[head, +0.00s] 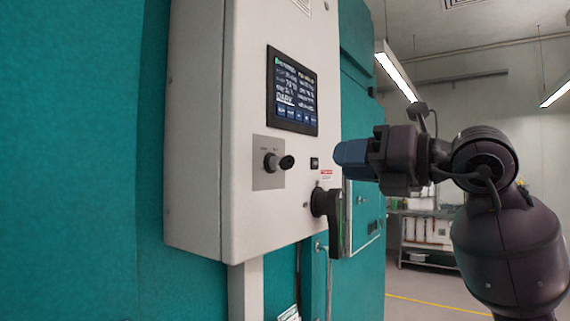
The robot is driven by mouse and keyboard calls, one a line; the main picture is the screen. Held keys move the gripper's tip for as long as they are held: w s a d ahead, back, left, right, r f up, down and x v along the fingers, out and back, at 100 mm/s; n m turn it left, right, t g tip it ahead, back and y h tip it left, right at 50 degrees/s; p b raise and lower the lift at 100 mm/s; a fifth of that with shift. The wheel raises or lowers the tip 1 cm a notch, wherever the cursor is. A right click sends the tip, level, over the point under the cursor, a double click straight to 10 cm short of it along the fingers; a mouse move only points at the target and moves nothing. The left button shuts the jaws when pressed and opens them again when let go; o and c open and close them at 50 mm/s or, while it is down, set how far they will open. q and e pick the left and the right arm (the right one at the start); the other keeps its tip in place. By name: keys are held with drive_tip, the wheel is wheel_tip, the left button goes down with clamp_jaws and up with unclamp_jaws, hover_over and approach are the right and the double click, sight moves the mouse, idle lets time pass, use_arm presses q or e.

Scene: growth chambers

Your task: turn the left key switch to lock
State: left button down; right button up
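A key switch (279,162) with a dark protruding grip sits on a grey square plate (263,178) on the front of a light grey control box. Small labels above it are too small to read. My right gripper (342,154), with blue fingers, comes in from the right. In the picture it is to the right of the key switch, apart from it, with a clear gap between. The fingers are seen from the side and overlap, so their opening cannot be judged. My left gripper is out of the view.
The control box (205,130) carries a lit screen (292,92), a small black button (314,163) and a large black handle (334,215) below right of the switch. Teal chamber walls (70,160) stand around it. A bench (430,238) is far behind at right.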

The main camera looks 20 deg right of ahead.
sight(294, 163)
drive_tip(key=p+x, duration=0.1)
drive_tip(key=x, duration=0.9)
drive_tip(key=shift+w+a, duration=0.3)
clamp_jaws()
